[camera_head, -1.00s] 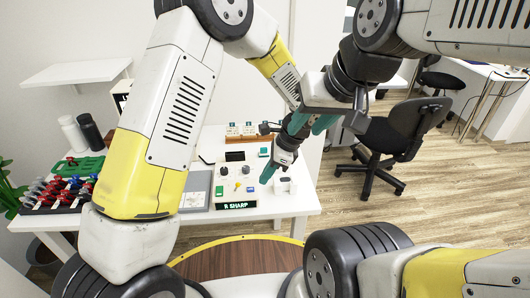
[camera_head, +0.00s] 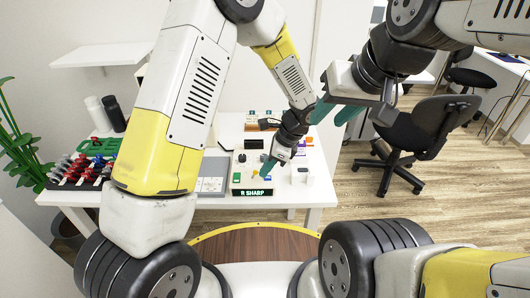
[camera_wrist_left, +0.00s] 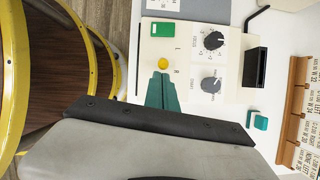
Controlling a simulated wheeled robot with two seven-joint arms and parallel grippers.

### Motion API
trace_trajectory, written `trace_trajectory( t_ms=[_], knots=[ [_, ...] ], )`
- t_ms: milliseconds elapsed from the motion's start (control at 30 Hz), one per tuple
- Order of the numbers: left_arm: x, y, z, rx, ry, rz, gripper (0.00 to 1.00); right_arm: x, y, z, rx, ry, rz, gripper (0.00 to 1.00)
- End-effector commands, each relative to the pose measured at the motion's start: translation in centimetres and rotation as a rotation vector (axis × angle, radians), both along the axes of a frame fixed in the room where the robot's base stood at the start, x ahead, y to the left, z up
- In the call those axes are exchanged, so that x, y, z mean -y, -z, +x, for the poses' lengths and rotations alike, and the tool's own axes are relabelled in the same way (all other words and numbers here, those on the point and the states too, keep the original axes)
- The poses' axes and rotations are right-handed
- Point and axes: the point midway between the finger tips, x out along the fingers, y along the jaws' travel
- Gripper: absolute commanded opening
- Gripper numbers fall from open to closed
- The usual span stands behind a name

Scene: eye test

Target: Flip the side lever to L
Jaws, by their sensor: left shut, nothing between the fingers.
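The white control panel (camera_head: 236,182) stands on the table; its green display (camera_head: 252,192) reads R SHARP. In the left wrist view the panel (camera_wrist_left: 150,45) shows a yellow ball-tipped lever (camera_wrist_left: 163,63), with small L and R marks beside it; the ball lies nearer the R. My left gripper (camera_head: 266,171) is over the panel's right part. Its teal fingers (camera_wrist_left: 162,80) are shut and empty, tips right beside the yellow ball; I cannot tell whether they touch. My right gripper (camera_head: 334,112) is raised right of the table, its teal fingers apart and empty.
A tool rack (camera_head: 78,172) and bottles (camera_head: 114,113) are at the left. An office chair (camera_head: 420,135) stands right.

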Motion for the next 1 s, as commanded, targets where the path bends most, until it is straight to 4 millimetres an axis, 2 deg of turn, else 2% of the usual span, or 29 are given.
trace_trajectory(
  t_ms=[667, 1000],
  knots=[
    [-0.7, -0.5, 0.0, -0.003, -0.003, -0.122, 0.0, 0.0, 0.0, 0.0, 0.0, 0.0, 0.0, 0.36],
    [-2.0, -1.2, 0.1, -0.006, -0.009, -0.309, 0.0, 0.0, 0.0, 0.0, 0.0, 0.0, 0.0, 0.36]
  ],
)
